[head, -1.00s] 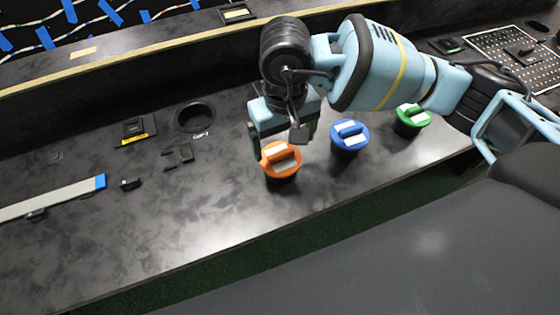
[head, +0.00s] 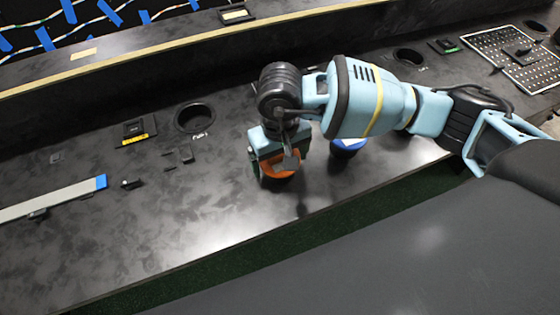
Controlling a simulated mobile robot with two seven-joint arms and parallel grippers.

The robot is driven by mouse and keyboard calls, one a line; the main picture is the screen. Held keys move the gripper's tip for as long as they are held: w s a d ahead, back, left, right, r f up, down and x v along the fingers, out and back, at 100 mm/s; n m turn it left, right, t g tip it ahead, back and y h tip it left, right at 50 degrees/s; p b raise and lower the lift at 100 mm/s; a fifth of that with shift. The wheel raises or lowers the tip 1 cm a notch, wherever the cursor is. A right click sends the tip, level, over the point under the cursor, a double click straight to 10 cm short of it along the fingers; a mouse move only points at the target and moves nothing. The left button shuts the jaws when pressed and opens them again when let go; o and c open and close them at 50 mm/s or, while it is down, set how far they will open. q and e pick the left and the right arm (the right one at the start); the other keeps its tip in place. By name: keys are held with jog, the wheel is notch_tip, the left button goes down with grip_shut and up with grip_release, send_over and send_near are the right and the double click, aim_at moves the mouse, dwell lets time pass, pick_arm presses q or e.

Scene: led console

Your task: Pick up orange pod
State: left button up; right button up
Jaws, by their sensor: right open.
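The orange pod (head: 279,171) stands on the dark console near its front edge in the head view. My right gripper (head: 276,168) has come down over it from above, with a finger at each side of the pod's top. The gripper is open, and its body and fingers hide much of the pod's top and handle. Whether the fingers touch the pod cannot be told. My left gripper is not in view.
A blue pod (head: 348,147) stands to the right, partly behind my right arm. A round hole (head: 195,117) lies in the console to the left. A grey bar with a blue end (head: 60,199) lies further left. The front left of the console (head: 150,240) is clear.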

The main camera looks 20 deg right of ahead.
jog(key=c, duration=0.6)
notch_tip(320, 180, up, 9)
jog(key=shift+r, duration=0.1)
jog(key=shift+c, duration=0.2)
jog(key=shift+r, duration=0.45)
jog(key=shift+s+f, duration=0.1)
